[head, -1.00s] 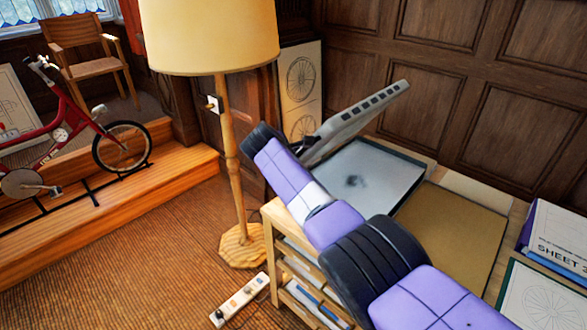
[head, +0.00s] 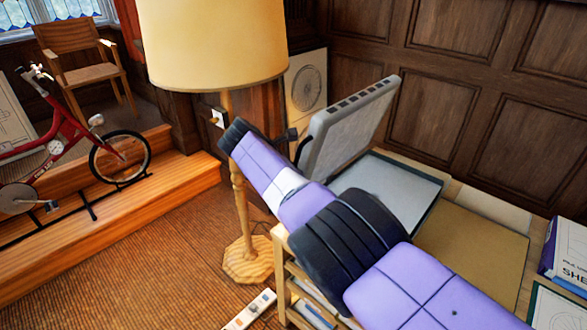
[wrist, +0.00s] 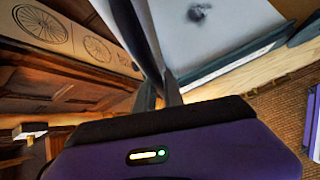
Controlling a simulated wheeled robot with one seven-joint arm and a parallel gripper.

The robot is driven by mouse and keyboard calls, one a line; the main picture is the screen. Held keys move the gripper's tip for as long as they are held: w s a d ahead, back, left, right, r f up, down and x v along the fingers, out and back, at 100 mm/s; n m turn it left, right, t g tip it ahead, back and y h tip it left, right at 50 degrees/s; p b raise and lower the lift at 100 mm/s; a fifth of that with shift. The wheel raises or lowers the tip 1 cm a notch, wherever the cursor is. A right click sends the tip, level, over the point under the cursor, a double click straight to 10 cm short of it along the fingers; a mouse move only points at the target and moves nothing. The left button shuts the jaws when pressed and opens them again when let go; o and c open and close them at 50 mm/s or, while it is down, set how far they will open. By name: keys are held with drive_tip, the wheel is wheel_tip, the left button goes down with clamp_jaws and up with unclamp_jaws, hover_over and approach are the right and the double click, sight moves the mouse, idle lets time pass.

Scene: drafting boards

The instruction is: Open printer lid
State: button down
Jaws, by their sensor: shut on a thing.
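The printer lid (head: 352,125) is a grey panel with a row of dark slots along its top edge. It stands raised at a steep tilt above the printer's pale flat top (head: 398,182). My gripper (head: 293,134) is at the lid's left edge, partly hidden by my purple arm. In the wrist view my gripper (wrist: 160,88) has its two dark fingers closed around the lid's edge (wrist: 135,35), seen nearly edge-on. The printer top (wrist: 225,35) with a dark smudge lies beside it in that view.
A floor lamp (head: 218,45) stands close to the left of my arm. The printer is on a wooden shelf unit (head: 283,285) by a panelled wall (head: 455,75). A tan board (head: 470,240) lies right of the printer. A power strip (head: 250,310) is on the floor.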

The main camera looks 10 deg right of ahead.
drive_tip(key=shift+f, duration=0.15)
drive_tip(key=c, duration=1.5)
unclamp_jaws()
drive_tip(key=shift+o, duration=0.2)
drive_tip(key=shift+s+a+r+p, duration=0.15)
drive_tip(key=shift+a+r+p, duration=0.05)
drive_tip(key=shift+r+p, duration=0.3)
drive_tip(key=p+v, duration=0.1)
drive_tip(key=v, duration=0.5)
drive_tip(key=shift+s+a+r, duration=0.2)
drive_tip(key=shift+s+a, duration=0.05)
